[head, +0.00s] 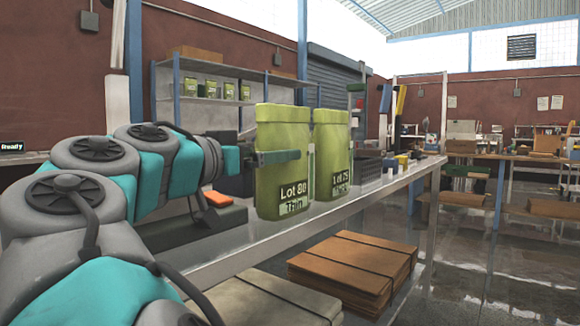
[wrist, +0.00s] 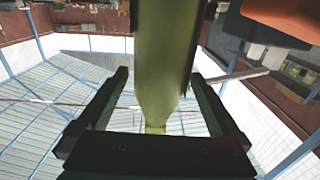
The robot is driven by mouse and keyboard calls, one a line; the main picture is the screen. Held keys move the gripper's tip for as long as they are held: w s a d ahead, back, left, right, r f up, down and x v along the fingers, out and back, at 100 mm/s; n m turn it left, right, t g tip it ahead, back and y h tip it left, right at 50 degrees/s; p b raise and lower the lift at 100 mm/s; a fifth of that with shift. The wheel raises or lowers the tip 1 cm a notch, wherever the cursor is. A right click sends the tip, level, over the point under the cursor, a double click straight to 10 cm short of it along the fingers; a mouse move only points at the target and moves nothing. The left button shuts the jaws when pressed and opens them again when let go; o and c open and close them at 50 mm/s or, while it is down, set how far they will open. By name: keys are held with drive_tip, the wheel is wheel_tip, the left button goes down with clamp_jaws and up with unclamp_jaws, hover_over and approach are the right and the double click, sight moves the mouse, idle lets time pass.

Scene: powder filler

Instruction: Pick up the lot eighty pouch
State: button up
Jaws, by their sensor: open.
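The lot eighty pouch (head: 283,130) is a yellow-green upright pouch with a dark label reading "Lot 80". It stands on the bench in the head view. My gripper (head: 290,155) reaches it from the left at upper-middle height, with one dark green finger across its near face. The other finger is hidden behind the pouch there. In the wrist view the pouch (wrist: 165,60) runs between the two open fingers of my gripper (wrist: 160,80), with a visible gap on each side.
A similar pouch labelled "Lot 75" (head: 332,150) stands close on the right. A dark crate (head: 368,168) is beyond it on the bench (head: 385,190). An orange item (head: 217,198) lies left of the pouch. Cardboard stacks (head: 350,270) lie below. A back shelf (head: 215,102) holds several small green pouches.

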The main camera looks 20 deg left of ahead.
drive_tip(key=x, duration=0.5)
drive_tip(key=shift+w, duration=0.1)
drive_tip(key=shift+c, duration=0.2)
clamp_jaws()
idle(0.5)
drive_tip(key=shift+r, duration=0.15)
